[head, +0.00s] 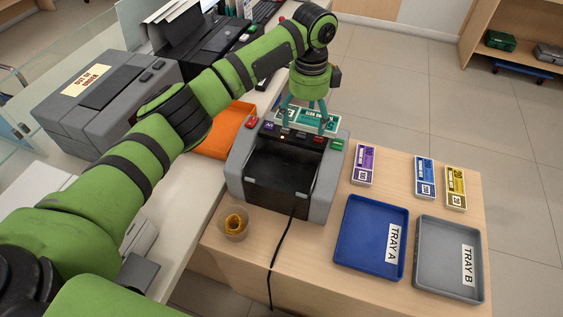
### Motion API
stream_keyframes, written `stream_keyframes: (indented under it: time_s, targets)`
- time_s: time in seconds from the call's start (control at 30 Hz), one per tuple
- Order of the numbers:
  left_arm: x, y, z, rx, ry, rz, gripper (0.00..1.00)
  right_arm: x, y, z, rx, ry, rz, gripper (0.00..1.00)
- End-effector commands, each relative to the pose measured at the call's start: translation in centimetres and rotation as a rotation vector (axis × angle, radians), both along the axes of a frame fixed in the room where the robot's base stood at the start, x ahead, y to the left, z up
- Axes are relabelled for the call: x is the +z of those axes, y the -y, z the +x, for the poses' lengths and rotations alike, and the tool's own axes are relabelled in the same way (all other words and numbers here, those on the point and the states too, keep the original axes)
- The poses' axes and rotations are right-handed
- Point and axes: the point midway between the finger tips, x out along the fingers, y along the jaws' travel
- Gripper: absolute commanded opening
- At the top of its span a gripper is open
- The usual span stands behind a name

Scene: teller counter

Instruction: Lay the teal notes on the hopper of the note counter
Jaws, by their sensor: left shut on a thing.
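The note counter (236,168) is a grey and black machine on the wooden counter, with a row of buttons along its top edge. A bundle of teal notes (322,121) is at the top rear of the machine, over the hopper area. My left gripper (303,122) reaches down from above and is shut on the teal notes. I cannot tell whether the notes touch the hopper or hang just above it, as the gripper and machine top hide their underside. My right gripper is not in view.
Purple (363,165), blue (424,177) and yellow (456,188) note bundles lie right of the machine. Blue Tray A (345,232) and grey Tray B (424,258) are empty in front of them. A cup of rubber bands (233,223) and a black cable (282,240) are near the front.

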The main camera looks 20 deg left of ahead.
Motion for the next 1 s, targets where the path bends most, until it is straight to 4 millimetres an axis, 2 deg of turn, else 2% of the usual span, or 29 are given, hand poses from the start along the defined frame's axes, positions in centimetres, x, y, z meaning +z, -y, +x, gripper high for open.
stream_keyframes:
  time_s: [0.1, 0.2, 0.4, 0.5, 0.67, 0.9, 1.0]
  targets:
    - [-0.9, -0.9, -1.9, -0.001, -0.003, 0.001, 0.47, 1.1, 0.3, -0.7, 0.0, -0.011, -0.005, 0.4]
    - [-1.9, -1.5, -3.6, -0.001, -0.004, 0.002, 0.47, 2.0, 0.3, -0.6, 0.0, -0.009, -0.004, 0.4]
    - [-4.3, -2.8, -7.4, -0.001, -0.004, 0.001, 0.47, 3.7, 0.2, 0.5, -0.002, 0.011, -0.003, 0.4]
    - [-5.2, -3.2, -8.5, 0.0, -0.002, 0.001, 0.47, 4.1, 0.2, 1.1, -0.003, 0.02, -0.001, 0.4]
    - [-6.1, -3.4, -9.3, 0.001, -0.003, 0.0, 0.47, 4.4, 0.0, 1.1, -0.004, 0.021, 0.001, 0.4]
    - [-9.3, -3.5, -9.2, 0.002, -0.002, 0.001, 0.47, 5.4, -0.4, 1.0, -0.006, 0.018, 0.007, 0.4]
    - [-9.8, -3.4, -9.2, 0.001, 0.0, 0.001, 0.47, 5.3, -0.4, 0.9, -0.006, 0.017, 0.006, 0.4]
